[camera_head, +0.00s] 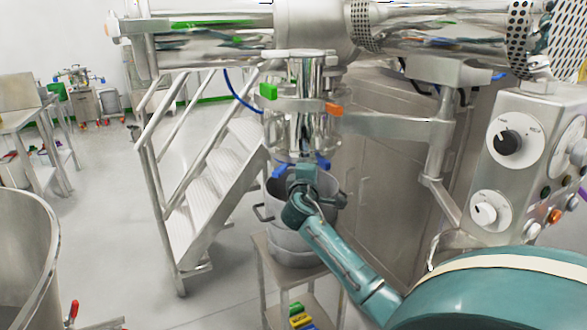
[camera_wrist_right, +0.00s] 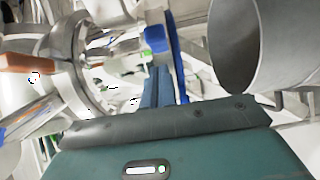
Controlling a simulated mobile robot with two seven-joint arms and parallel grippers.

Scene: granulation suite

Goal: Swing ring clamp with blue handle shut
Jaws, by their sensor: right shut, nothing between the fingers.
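The ring clamp's blue handle shows as blue pieces (camera_head: 322,165) on both sides of my right gripper, just under the glass vessel. My right gripper (camera_head: 302,170) is in front of the clamp and hides much of it, so I cannot tell how far the ring is swung. In the right wrist view a long blue handle (camera_wrist_right: 177,62) runs just beside the fingertips of my right gripper (camera_wrist_right: 157,72). The fingers are shut with nothing between them; whether they touch the handle is unclear. My left gripper is out of view.
A glass vessel (camera_head: 287,130) with green (camera_head: 268,91) and orange (camera_head: 333,109) handles hangs above. A steel bucket (camera_head: 290,244) stands below on a small stand and is close on the right in the wrist view (camera_wrist_right: 283,50). Steps (camera_head: 200,190) stand left; a control panel (camera_head: 535,150) right.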

